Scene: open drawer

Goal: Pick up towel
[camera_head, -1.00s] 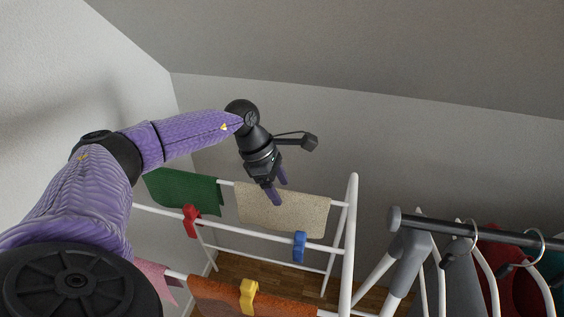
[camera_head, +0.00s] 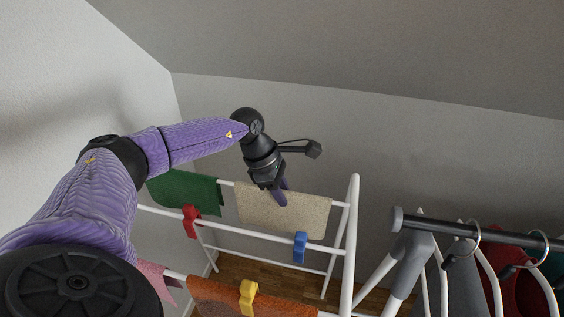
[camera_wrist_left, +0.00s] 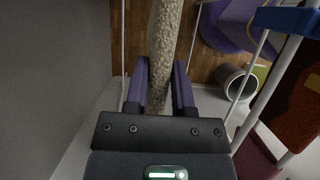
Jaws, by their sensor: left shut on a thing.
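A beige towel (camera_head: 300,214) hangs over the back rail of a white drying rack. My left gripper (camera_head: 281,196) is at the top edge of this towel in the head view. In the left wrist view the beige towel (camera_wrist_left: 163,38) runs between the two purple fingers of my left gripper (camera_wrist_left: 160,82), and the fingers are shut on it. A green towel (camera_head: 184,191) hangs to its left on the same rail. An orange towel (camera_head: 212,296) and a pink towel (camera_head: 156,278) hang on the front rail. My right gripper is not in view.
The white drying rack (camera_head: 350,240) carries a red clip (camera_head: 191,222), a blue clip (camera_head: 300,247) and a yellow clip (camera_head: 248,297). A clothes rail (camera_head: 480,233) with hangers and garments stands at the right. Grey walls close in behind and at left.

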